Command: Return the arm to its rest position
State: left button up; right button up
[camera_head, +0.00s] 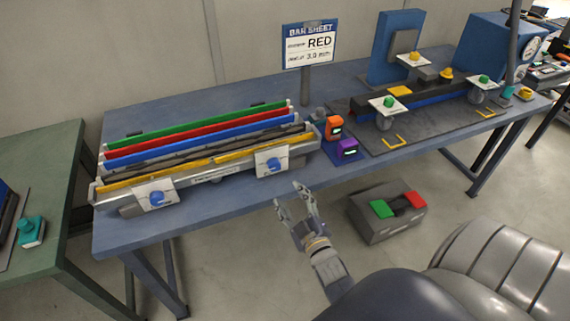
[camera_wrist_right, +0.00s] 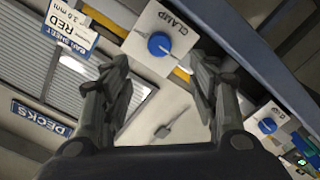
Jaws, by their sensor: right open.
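My right gripper (camera_head: 296,207) is open and empty in the head view. It is in front of the blue table's front edge, to the right of the rack of coloured bars. Its two fingers also show in the right wrist view (camera_wrist_right: 158,100), spread apart with nothing between them. Beyond them in that view is a white plate marked CLAMP with a blue knob (camera_wrist_right: 160,44). A second blue knob (camera_wrist_right: 267,126) is at the right. My left gripper is not in the head view.
The blue table (camera_head: 240,196) carries a rack with green, red (camera_head: 200,131), blue, black and yellow bars. An orange device (camera_head: 333,128) and a purple device (camera_head: 347,149) stand beside it. A grey box with green and red buttons (camera_head: 388,226) is right of my gripper. A sign reads RED (camera_head: 309,44).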

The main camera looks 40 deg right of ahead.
jog(key=s+a+f+m+g+y, duration=0.15)
jog(key=s+a+f+g, duration=0.3)
jog(key=f, duration=0.85)
jog(key=s+a+f+g+y, duration=0.25)
jog(key=s+a+f, duration=0.3)
jog(key=f, duration=0.85)
jog(key=s+f+g, duration=0.4)
jog(key=s+f, duration=0.4)
jog(key=s, duration=0.7)
jog(key=s+a+f+m+g, duration=0.1)
jog(key=s+f+g, duration=0.4)
jog(key=s, duration=1)
notch_tip(320, 180, down, 3)
jog(key=shift+s+f+g, duration=0.2)
jog(key=shift+s+g, duration=0.1)
